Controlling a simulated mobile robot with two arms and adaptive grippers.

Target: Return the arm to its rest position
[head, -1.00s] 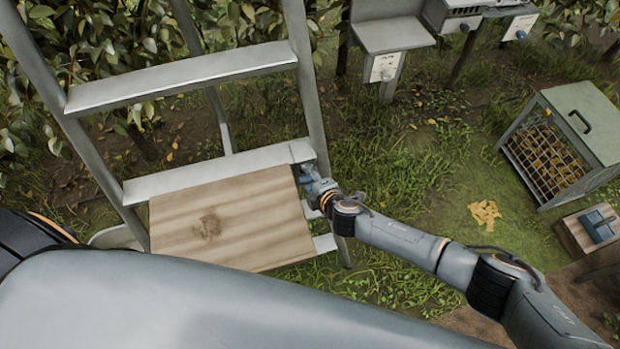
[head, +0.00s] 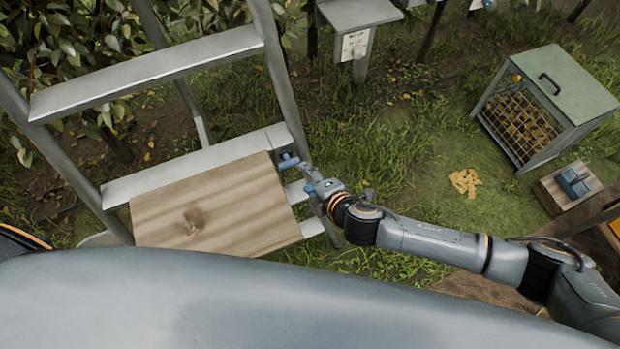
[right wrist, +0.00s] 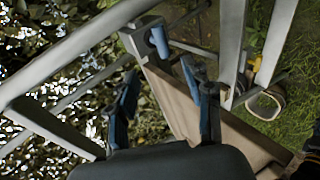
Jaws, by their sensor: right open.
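My right gripper (head: 306,172) is open and empty beside the right rail of a grey metal ladder (head: 150,70). It is just right of a small blue fitting (head: 288,160) at the end of a ladder step. In the right wrist view, the two blue fingers of my right gripper (right wrist: 165,100) stand apart with nothing between them. The blue fitting (right wrist: 160,42) is beyond them, apart from the fingers. My right arm (head: 430,240) reaches in from the right. My left gripper is not in view.
A wooden board (head: 210,205) lies at the ladder's lower step, close to my gripper. At right stand a wire-fronted crate (head: 580,80), a yellow pile (head: 464,182) and a small wooden box with a blue top (head: 572,182).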

